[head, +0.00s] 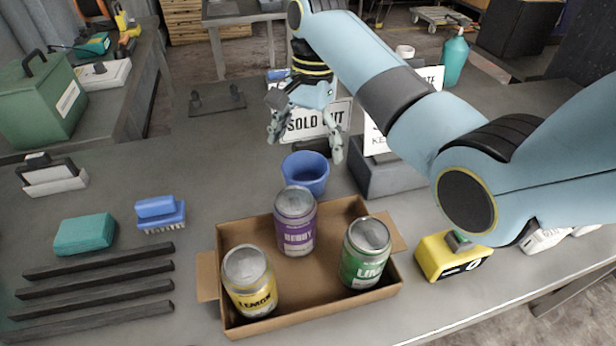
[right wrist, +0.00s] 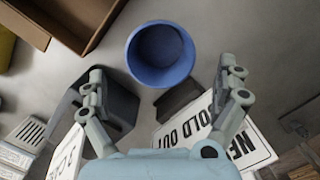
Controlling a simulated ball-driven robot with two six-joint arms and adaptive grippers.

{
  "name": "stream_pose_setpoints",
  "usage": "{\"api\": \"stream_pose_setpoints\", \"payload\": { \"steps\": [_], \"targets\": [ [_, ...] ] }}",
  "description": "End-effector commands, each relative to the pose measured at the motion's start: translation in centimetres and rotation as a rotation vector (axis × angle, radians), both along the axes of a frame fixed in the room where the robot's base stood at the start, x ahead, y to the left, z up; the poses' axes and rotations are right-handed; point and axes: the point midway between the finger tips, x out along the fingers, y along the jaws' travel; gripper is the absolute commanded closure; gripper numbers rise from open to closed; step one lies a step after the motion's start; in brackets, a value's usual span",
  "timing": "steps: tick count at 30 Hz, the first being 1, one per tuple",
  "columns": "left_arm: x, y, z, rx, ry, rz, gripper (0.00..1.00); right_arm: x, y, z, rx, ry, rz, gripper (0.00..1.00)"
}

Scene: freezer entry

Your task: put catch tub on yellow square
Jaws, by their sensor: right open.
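A blue round tub (head: 305,173), which looks like the catch tub, stands upright on the grey table just behind the cardboard tray. It appears empty. In the right wrist view the tub (right wrist: 160,53) lies ahead of the fingers, with its open top towards the camera. My right gripper (head: 305,146) is open and empty, behind and above the tub, with its fingers spread and pointing down. I cannot make out a yellow square in either view. My left gripper is not in view.
The cardboard tray (head: 222,259) in front holds a lemon can (head: 249,284), a berry can (head: 295,222) and a lime can (head: 366,254). A "sold out" sign (head: 318,121) stands behind the tub. A dark grey box (head: 392,178) is right of it.

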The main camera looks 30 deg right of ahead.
Motion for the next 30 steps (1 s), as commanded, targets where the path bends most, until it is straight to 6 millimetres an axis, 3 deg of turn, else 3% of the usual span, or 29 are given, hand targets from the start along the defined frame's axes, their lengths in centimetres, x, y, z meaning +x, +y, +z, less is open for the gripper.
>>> {"api": "stream_pose_setpoints", "payload": {
  "steps": [5,14,18,24,30],
  "targets": [
    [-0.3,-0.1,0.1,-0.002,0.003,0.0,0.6,-0.1,0.2,-1.8,0.001,-0.001,0.0,0.0],
    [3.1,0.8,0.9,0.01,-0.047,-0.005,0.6,-0.3,0.1,-5.9,0.001,0.002,0.0,0.0],
    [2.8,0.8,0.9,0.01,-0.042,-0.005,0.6,-0.4,0.3,-7.0,0.001,0.0,0.0,0.0],
    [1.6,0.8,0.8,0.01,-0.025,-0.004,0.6,-0.4,0.3,-7.0,0.001,-0.002,0.0,0.0],
    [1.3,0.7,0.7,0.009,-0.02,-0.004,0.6,-0.4,0.3,-7.0,0.001,-0.001,0.0,0.25]
  ]
}}
